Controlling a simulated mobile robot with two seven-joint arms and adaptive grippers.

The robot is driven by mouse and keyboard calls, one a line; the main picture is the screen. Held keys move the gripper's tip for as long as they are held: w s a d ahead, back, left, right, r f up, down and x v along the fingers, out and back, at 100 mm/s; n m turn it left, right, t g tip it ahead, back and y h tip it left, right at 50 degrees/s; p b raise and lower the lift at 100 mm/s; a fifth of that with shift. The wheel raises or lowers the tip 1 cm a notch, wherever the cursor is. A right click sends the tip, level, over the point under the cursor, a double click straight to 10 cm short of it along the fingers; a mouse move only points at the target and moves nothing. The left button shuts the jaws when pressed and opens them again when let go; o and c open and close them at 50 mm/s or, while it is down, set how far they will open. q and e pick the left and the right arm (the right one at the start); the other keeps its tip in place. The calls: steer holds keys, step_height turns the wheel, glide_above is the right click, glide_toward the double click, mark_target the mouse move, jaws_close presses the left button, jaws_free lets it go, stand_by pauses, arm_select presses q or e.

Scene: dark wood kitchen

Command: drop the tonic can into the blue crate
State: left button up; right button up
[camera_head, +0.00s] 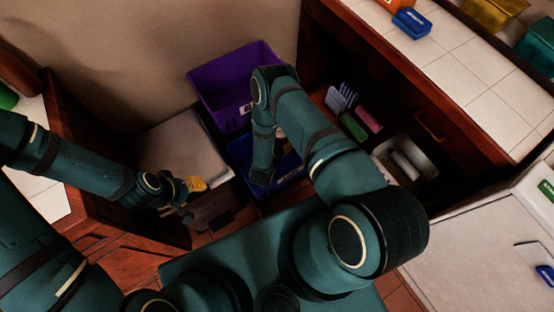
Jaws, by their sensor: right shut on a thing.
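The blue crate (291,166) stands on the floor in the middle of the view, and my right arm covers part of it. My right gripper (262,178) points down over the crate's left part. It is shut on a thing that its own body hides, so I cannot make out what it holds. I cannot pick out the tonic can anywhere. My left gripper (190,207) is at the left, apart from the crate.
A purple crate (215,83) stands behind the blue one against the wall. A pale-topped box (184,150) is left of them. A dark wood cabinet (433,120) with a tiled top and a shelf with several items is at the right. A white counter (480,240) is at lower right.

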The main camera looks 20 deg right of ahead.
steer(key=shift+f, duration=0.1)
steer(key=o, duration=1.3)
steer(key=shift+a, duration=0.1)
steer(key=v, duration=1.2)
